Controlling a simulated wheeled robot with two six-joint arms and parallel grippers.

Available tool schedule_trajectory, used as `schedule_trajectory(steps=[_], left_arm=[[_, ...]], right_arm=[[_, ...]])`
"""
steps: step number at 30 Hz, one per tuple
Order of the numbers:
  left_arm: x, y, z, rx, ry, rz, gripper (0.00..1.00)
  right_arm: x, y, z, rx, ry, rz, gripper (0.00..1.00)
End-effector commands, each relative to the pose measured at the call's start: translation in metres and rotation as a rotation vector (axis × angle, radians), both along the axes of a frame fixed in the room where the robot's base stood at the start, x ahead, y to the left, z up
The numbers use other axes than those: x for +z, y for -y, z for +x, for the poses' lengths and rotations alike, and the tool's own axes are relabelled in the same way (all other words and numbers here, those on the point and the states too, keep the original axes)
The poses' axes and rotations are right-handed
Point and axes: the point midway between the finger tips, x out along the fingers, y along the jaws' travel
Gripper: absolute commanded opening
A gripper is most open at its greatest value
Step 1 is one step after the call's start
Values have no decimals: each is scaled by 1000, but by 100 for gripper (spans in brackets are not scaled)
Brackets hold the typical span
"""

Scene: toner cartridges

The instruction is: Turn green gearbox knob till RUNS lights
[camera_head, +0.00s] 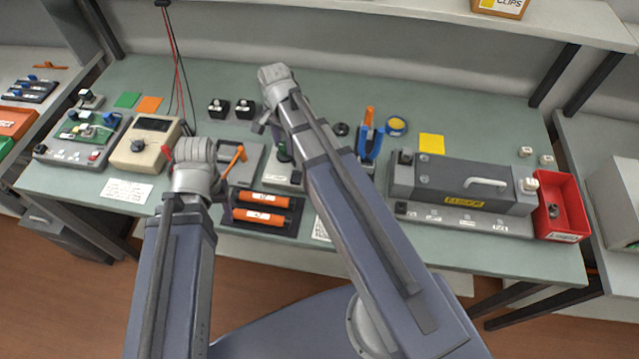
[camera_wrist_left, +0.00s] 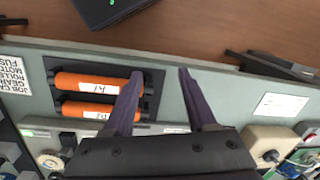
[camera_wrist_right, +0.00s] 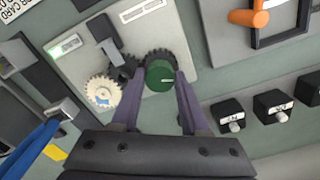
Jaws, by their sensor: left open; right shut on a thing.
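The green gearbox knob (camera_wrist_right: 160,77) has a pale mark on its top and stands on a light grey gearbox plate (camera_wrist_right: 195,60). My right gripper (camera_wrist_right: 158,88) is shut on the green knob, one finger on each side. In the head view the knob (camera_head: 283,153) is partly hidden by my right arm. My left gripper (camera_wrist_left: 160,76) is open and empty near the orange rollers.
Two orange rollers (camera_head: 262,198) lie in a dark tray near the front edge. A beige meter (camera_head: 143,143) is to the left. Blue-orange pliers (camera_head: 368,135), a grey fuser unit (camera_head: 465,183) and a red bin (camera_head: 562,205) are to the right. Black blocks (camera_wrist_right: 273,103) stand near the knob.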

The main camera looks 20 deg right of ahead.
Motion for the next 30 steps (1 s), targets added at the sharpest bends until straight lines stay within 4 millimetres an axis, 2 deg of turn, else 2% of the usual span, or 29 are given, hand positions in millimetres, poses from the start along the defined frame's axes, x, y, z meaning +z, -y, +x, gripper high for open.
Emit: schedule_trajectory(steps=[5,13,24,30], left_arm=[[0,0,0,0,0,0,57],[0,0,0,0,0,0,57],[0,0,0,0,0,0,57],[0,0,0,0,0,0,57]], right_arm=[[0,0,0,-166,0,-1,9],[0,0,0,-233,0,-1,9],[0,0,0,-708,0,-1,9],[0,0,0,-798,0,-1,9]])
